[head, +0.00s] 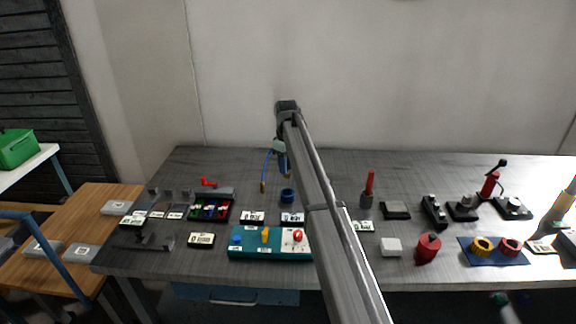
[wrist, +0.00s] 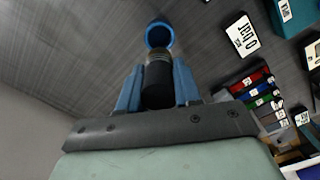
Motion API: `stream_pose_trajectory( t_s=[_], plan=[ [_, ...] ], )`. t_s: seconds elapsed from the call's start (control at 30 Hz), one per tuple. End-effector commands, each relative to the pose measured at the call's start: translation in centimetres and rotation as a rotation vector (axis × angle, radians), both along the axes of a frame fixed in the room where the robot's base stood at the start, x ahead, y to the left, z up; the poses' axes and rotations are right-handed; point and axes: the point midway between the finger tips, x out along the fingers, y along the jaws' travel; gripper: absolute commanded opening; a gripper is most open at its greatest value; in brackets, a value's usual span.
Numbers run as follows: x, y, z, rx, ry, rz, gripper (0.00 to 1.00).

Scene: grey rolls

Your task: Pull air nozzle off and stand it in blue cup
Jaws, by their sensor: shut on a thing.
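My gripper (head: 284,166) hangs above the back middle of the bench, pointing down. In the wrist view its blue fingers (wrist: 157,82) are shut on a black cylinder with a ribbed grey end, which appears to be the air nozzle (wrist: 157,88). The blue cup (head: 287,196) stands on the bench just below my gripper. In the wrist view the cup's round rim (wrist: 159,33) shows beyond the nozzle's end, nearly in line with it. The nozzle looks apart from the cup. In the head view the nozzle cannot be made out clearly.
A blue hose with a brass end (head: 264,186) hangs just left of my gripper. A black tray of coloured parts (head: 211,209) lies left of the cup. Labels and a teal panel (head: 258,252) lie in front. My arm hides part of the bench to the right.

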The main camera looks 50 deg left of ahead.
Motion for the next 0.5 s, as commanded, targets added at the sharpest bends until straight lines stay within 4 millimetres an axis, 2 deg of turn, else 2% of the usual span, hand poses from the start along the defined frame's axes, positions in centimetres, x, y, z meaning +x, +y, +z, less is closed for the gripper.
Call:
stream_pose_trajectory(
  t_s=[0.27, 0.5],
  plan=[
    [0.0, 0.0, 0.0, 0.0, 0.0, 0.0, 0.0],
    [0.0, 0.0, -1.0, 0.0, 0.0, 0.0, 0.0]
  ],
)
